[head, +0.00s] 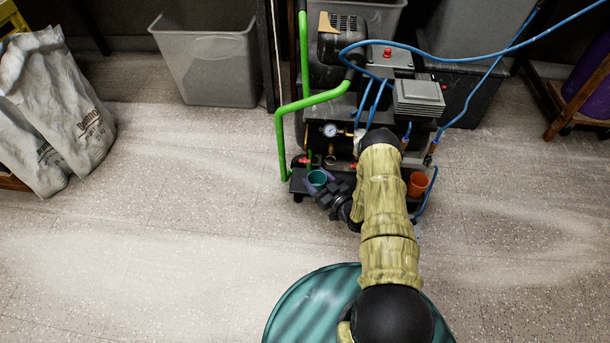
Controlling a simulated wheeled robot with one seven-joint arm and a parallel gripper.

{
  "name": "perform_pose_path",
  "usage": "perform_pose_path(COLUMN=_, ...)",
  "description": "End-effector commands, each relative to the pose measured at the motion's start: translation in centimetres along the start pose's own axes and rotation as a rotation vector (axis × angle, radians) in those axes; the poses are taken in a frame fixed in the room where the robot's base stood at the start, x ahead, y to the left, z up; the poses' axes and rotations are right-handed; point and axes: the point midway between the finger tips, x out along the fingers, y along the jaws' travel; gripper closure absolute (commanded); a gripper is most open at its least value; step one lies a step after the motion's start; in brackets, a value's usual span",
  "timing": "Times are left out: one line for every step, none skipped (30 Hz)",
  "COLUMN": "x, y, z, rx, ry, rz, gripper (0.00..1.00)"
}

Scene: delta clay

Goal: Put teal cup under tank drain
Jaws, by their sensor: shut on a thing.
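The teal cup (317,179) is small and upright, at the left end of the compressor's low black shelf. My gripper (319,187) is shut on the cup at its near side; its fingers are dark and partly hidden by the cup and the wrist. The black tank (350,143) lies across the compressor, with a gauge and brass fittings on its front. A red-handled fitting (306,161) shows just above the cup. I cannot tell which fitting is the drain, nor whether the cup touches the shelf. My arm hides the middle of the shelf.
An orange cup (418,184) stands at the shelf's right end. A green handle pipe (281,140) rises close left of the teal cup. Blue hoses (480,85) run right. A grey bin (207,65) and white sacks (58,110) stand left.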

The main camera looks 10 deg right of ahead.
Motion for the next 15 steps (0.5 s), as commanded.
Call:
perform_pose_path(x=0.9, y=-0.1, z=0.3, rx=-0.001, ry=0.002, rz=-0.002, gripper=0.64)
perform_pose_path(x=1.3, y=0.0, z=0.3, rx=-0.002, ry=0.001, rz=-0.001, gripper=0.64)
perform_pose_path(x=1.6, y=0.0, z=0.2, rx=-0.001, ry=0.001, rz=0.000, gripper=0.64)
perform_pose_path(x=1.8, y=0.0, z=0.2, rx=0.000, ry=0.001, rz=0.000, gripper=0.64)
perform_pose_path(x=1.9, y=0.0, z=0.1, rx=0.000, ry=0.000, rz=0.000, gripper=0.64)
perform_pose_path(x=2.0, y=0.0, z=0.1, rx=0.000, ry=0.000, rz=0.000, gripper=0.64)
perform_pose_path(x=2.0, y=0.0, z=0.0, rx=0.001, ry=-0.001, rz=0.000, gripper=0.64)
perform_pose_path(x=2.0, y=0.0, z=0.0, rx=0.001, ry=-0.001, rz=0.000, gripper=0.64)
perform_pose_path(x=1.9, y=0.0, z=0.0, rx=0.001, ry=-0.001, rz=0.000, gripper=0.64)
perform_pose_path(x=1.9, y=0.0, z=0.0, rx=0.001, ry=-0.001, rz=0.000, gripper=0.64)
perform_pose_path(x=1.9, y=0.0, z=0.0, rx=0.000, ry=-0.001, rz=0.000, gripper=0.64)
perform_pose_path(x=1.9, y=0.0, z=0.0, rx=0.000, ry=-0.001, rz=0.000, gripper=0.64)
perform_pose_path(x=1.9, y=0.0, z=0.0, rx=0.000, ry=-0.001, rz=0.000, gripper=0.64)
perform_pose_path(x=2.0, y=0.0, z=0.0, rx=0.000, ry=0.000, rz=0.000, gripper=0.64)
perform_pose_path(x=2.2, y=0.0, z=0.1, rx=0.000, ry=0.000, rz=0.000, gripper=0.64)
